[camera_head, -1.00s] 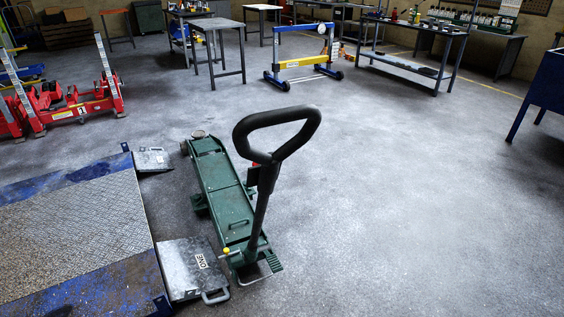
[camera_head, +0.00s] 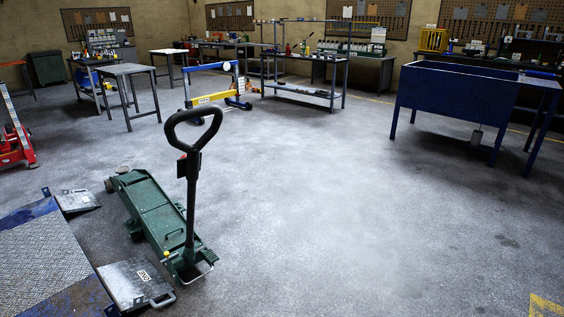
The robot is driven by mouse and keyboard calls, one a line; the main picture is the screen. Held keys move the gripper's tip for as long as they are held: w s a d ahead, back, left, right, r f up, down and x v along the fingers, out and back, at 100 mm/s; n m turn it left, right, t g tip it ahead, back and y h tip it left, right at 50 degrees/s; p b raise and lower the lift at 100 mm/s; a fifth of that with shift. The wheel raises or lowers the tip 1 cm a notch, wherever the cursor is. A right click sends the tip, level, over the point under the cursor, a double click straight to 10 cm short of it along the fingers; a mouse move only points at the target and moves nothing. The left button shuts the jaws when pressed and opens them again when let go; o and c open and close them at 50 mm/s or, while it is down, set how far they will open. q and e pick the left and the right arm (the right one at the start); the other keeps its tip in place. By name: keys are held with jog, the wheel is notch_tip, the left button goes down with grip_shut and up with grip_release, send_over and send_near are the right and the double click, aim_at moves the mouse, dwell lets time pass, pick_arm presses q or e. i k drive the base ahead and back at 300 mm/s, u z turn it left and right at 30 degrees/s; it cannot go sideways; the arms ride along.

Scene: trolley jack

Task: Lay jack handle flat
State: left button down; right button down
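The green trolley jack (camera_head: 153,210) stands on the floor at the left of the head view. Its dark handle (camera_head: 190,185) stands nearly upright at the jack's near end, topped by a black loop grip (camera_head: 194,128). The jack's round lifting pad (camera_head: 123,169) is at its far end. Neither of my grippers is in view, and nothing is seen touching the handle.
A blue-edged platform with a tread-plate top (camera_head: 40,262) and a grey ramp plate (camera_head: 136,283) lie left of the jack. A blue wash-tank table (camera_head: 455,95) stands at the right. Workbenches (camera_head: 303,88) line the back. The floor (camera_head: 350,210) right of the jack is open.

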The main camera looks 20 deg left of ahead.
aim_at(189, 167)
jog(key=z, duration=0.35)
jog(key=i, duration=0.8)
jog(key=u, duration=0.8)
jog(key=i, duration=1.35)
jog(key=u, duration=1.3)
